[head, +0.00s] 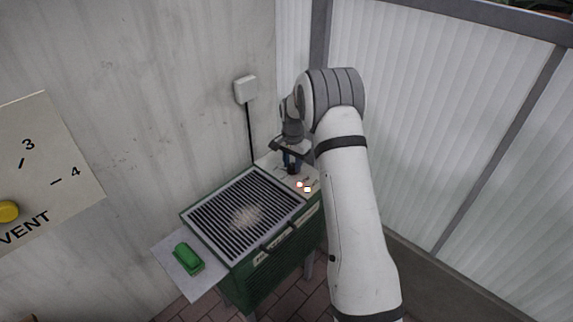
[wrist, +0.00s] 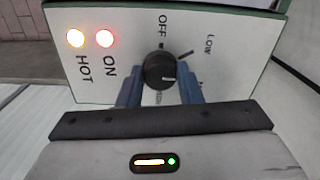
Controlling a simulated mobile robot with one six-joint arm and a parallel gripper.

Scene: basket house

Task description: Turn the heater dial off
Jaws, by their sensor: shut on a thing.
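The heater dial (wrist: 160,71) is a round black knob on a cream panel (wrist: 215,30). OFF is printed above it and LOW to its upper right in the wrist view; another label below is mostly hidden. A white mark shows on the knob's lower part, away from OFF. The red ON lamp (wrist: 105,38) and the yellow HOT lamp (wrist: 75,38) are lit. My gripper (wrist: 159,88) has its blue fingers on either side of the knob and is shut on it. In the head view my gripper (head: 291,161) is down at the panel of the green heater (head: 264,270).
A dark slatted grille (head: 215,205) tops the heater beside the panel. A green block-like object (head: 187,258) lies on a pale side shelf (head: 165,258) at left. A VENT plate (head: 70,160) with a yellow knob is on the wall. Pale ribbed panels (head: 440,110) stand on the right.

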